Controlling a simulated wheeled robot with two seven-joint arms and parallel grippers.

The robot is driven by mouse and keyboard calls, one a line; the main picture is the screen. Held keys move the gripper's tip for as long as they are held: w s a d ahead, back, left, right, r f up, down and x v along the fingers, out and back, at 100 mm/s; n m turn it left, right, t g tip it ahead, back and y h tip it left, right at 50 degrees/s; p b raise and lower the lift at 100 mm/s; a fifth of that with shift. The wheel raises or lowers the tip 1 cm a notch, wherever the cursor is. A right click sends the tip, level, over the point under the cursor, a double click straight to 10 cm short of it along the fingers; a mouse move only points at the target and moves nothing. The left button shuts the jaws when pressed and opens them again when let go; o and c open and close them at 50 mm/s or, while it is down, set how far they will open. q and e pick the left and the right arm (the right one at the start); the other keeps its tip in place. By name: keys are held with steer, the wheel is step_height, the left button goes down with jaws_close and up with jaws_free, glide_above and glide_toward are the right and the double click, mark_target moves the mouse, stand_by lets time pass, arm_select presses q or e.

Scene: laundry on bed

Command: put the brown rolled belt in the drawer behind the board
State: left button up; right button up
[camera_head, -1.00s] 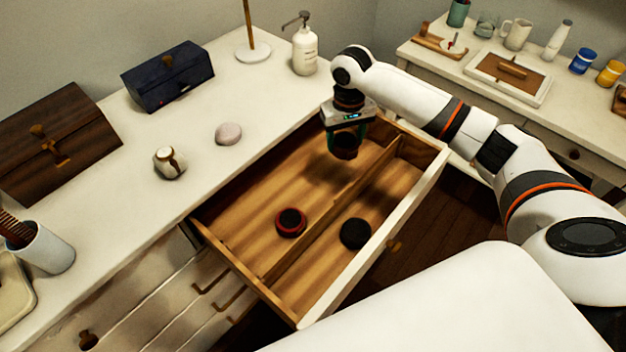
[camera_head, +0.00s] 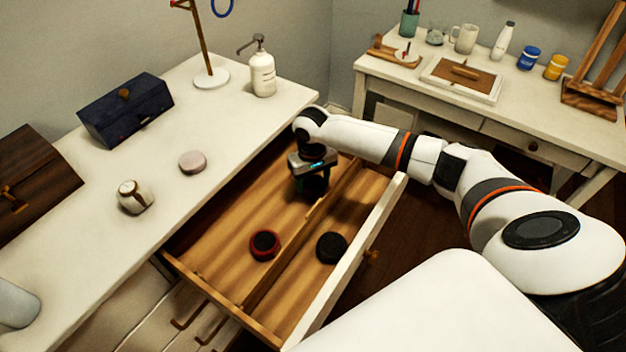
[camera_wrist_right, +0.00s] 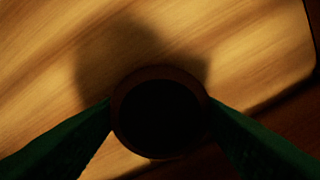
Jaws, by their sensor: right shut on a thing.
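The open wooden drawer (camera_head: 222,230) is split lengthwise by a low board (camera_head: 290,252). My right gripper (camera_head: 314,180) is inside the drawer's far end, on the board's left side. In the wrist view its green fingers (camera_wrist_right: 160,112) are shut on the round brown rolled belt (camera_wrist_right: 160,74), whose middle looks dark. Wooden floor and a shadow show beyond the belt; whether it touches the floor, I cannot tell. A red-rimmed dark roll (camera_head: 265,245) lies left of the board. A black roll (camera_head: 331,248) lies right of it. My left gripper is out of view.
The dresser top holds a navy box (camera_head: 125,110), a pale round stone-like thing (camera_head: 193,162), a small white jar (camera_head: 135,197) and a pump bottle (camera_head: 262,75). A second white table (camera_head: 400,72) stands at the back right. The drawer's front wall (camera_head: 350,262) rises at right.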

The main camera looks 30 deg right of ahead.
mark_target(312, 183)
steer(key=o, duration=1.1)
steer(key=shift+f, duration=0.1)
steer(key=shift+c, duration=0.2)
step_height(312, 183, up, 12)
steer(key=shift+p, duration=0.3)
steer(key=shift+a, duration=0.1)
